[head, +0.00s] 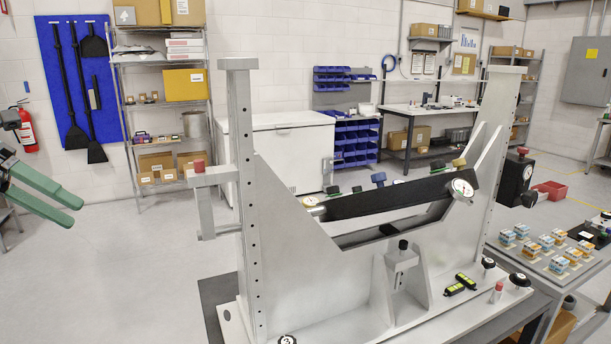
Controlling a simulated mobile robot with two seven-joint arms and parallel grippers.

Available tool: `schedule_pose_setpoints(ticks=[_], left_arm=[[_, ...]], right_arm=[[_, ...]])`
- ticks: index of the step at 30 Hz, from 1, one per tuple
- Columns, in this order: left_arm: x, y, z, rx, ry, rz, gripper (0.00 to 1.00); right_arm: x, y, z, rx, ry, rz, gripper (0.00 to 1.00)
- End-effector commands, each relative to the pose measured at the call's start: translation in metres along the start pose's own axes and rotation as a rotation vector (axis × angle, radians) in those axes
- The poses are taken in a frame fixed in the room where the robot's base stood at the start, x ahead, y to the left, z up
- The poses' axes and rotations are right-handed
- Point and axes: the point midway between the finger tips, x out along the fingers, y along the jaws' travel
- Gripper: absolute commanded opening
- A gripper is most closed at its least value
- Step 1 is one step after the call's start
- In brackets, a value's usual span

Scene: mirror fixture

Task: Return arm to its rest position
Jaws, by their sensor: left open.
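My left gripper (58,202) is at the left edge of the head view, with two green fingers spread apart and nothing between them. It hangs in free air, well to the left of the mirror fixture. The fixture is a large light-grey frame (290,225) with two tall uprights. A long black bar (385,199) lies tilted across its middle, with a round dial (461,188) at its right end. My right gripper does not show.
A side table (548,268) with several small blue and orange boxes stands at the right. Metal shelves (165,110), a white chest (285,150) and a workbench (420,113) stand behind. A red extinguisher (27,130) hangs at far left. The floor between gripper and fixture is clear.

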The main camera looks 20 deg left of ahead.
Motion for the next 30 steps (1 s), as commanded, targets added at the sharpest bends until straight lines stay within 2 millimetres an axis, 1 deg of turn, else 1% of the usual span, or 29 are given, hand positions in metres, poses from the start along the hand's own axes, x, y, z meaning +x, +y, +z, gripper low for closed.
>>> schedule_pose_setpoints(ticks=[1, 3, 5, 6, 8, 9, 12, 18, 25, 26, 30], left_arm=[[0.011, 0.017, -0.006, -0.034, -0.007, -0.081, 0.58], [0.026, 0.035, -0.014, -0.074, -0.016, -0.177, 0.58], [0.04, 0.05, -0.021, -0.108, -0.023, -0.259, 0.58], [0.05, 0.059, -0.026, -0.131, -0.028, -0.314, 0.58], [0.066, 0.07, -0.034, -0.165, -0.036, -0.396, 0.58], [0.077, 0.078, -0.039, -0.188, -0.041, -0.451, 0.58], [0.106, 0.091, -0.052, -0.243, -0.053, -0.583, 0.58], [0.154, 0.104, -0.074, -0.33, -0.073, -0.792, 0.58], [0.199, 0.105, -0.093, -0.409, -0.09, -0.98, 0.58], [0.201, 0.104, -0.091, -0.422, -0.101, -0.986, 0.58], [0.215, 0.103, -0.075, -0.518, -0.188, -1.0, 0.58]], right_arm=[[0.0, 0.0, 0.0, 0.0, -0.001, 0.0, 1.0], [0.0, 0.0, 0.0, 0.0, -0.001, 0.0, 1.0], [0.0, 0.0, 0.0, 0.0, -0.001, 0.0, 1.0], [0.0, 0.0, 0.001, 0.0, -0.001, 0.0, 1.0], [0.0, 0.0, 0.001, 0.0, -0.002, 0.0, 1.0], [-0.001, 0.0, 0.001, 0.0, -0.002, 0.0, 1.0], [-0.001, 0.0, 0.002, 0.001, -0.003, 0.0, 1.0], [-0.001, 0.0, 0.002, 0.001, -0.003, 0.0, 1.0], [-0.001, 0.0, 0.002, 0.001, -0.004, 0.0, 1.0], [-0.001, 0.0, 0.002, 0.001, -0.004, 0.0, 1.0], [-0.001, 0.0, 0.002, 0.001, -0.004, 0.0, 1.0]])
